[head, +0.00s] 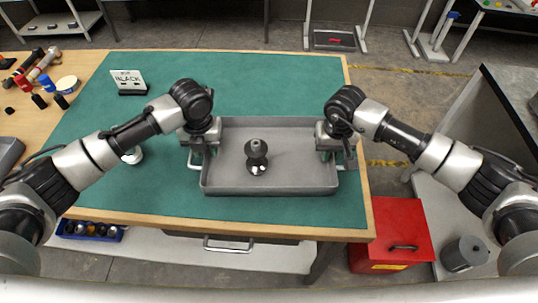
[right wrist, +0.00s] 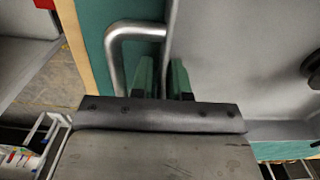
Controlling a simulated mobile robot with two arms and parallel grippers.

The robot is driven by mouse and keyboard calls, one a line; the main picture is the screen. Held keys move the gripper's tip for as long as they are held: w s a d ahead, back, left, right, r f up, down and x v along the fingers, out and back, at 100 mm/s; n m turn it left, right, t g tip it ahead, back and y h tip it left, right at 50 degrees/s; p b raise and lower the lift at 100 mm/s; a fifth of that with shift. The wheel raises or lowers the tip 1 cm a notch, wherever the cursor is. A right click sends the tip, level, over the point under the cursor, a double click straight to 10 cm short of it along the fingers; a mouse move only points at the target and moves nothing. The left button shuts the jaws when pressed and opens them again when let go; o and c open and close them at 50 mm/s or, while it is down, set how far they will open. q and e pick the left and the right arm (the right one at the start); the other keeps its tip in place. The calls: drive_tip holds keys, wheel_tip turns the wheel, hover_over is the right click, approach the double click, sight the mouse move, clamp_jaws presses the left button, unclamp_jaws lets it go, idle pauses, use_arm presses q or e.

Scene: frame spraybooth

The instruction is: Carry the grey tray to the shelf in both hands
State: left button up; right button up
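The grey tray (head: 300,187) lies level, apparently on the green mat of the workbench, with a metal handle at each short end. A dark, rounded object with a shiny base (head: 257,157) stands inside it. My left gripper (head: 200,160) points down at the tray's left end, by the handle; its fingers are too small to judge. My right gripper (right wrist: 162,75) is at the right end. Its green fingers straddle the tray wall closely, one between wall and handle (right wrist: 115,60), the other inside the tray. It also shows in the head view (head: 336,157).
A sign reading BLACK (head: 128,80) stands on the mat. Tools and small containers (head: 45,80) crowd the bench's left end. A red box (head: 395,230) and a grey cylinder (head: 463,253) are low at right. A dark-topped counter (head: 510,110) stands right; floor (head: 410,100) shows between.

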use_arm(q)
drive_tip(key=shift+f, duration=0.2)
use_arm(e)
drive_tip(key=shift+f, duration=0.2)
use_arm(q)
drive_tip(key=shift+c, duration=1)
use_arm(e)
drive_tip(key=shift+c, duration=1)
use_arm(q)
clamp_jaws()
use_arm(e)
clamp_jaws()
use_arm(q)
drive_tip(key=shift+r, duration=0.15)
use_arm(e)
drive_tip(key=shift+r, duration=0.15)
